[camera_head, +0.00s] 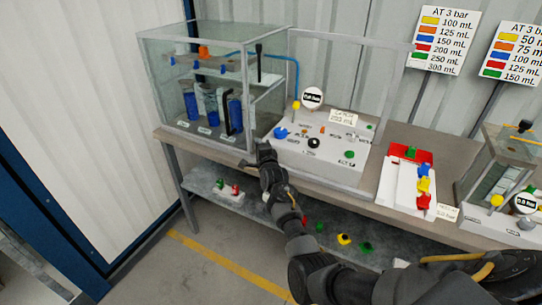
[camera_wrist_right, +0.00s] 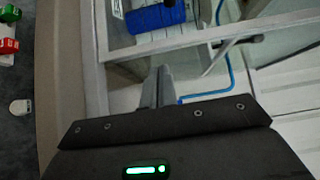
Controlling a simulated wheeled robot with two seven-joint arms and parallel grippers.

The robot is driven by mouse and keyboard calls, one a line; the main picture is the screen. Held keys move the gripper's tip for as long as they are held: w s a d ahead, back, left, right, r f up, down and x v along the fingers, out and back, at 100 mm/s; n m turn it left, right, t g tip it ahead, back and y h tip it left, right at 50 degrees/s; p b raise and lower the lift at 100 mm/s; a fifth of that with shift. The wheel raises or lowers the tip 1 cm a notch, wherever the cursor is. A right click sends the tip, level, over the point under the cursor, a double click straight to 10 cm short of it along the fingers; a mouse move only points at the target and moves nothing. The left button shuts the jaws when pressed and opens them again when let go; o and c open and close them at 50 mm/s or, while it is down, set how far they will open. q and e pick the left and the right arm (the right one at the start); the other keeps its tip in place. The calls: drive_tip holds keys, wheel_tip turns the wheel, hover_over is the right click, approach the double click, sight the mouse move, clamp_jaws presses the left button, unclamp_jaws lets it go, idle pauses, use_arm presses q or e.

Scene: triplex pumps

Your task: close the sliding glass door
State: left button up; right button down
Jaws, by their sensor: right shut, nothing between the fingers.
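The glass cabinet (camera_head: 205,45) stands at the left end of the bench with blue cylinders inside. A pale framed glass panel, which looks like the sliding door (camera_head: 345,38), stands to the right of the cabinet, around the control panel area. The cabinet's front shows no clear pane. My right gripper (camera_head: 262,154) is at the cabinet's lower front right corner, by the left edge of that frame. In the right wrist view its fingers (camera_wrist_right: 158,88) are shut and empty, close to a pale frame rail (camera_wrist_right: 200,37); contact cannot be told. My left gripper is not in view.
The control panel (camera_head: 318,143) with a gauge (camera_head: 312,98) and coloured knobs sits right of the cabinet. A red and white tray (camera_head: 398,187) with coloured pieces and a second glass unit (camera_head: 500,165) stand farther right. A lower shelf (camera_head: 275,222) holds small coloured parts.

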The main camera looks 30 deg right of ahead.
use_arm(q)
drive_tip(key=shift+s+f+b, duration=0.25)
drive_tip(key=shift+b, duration=0.4)
use_arm(e)
drive_tip(key=s, duration=1.1)
drive_tip(key=shift+s+a, duration=0.2)
drive_tip(key=shift+s, duration=0.15)
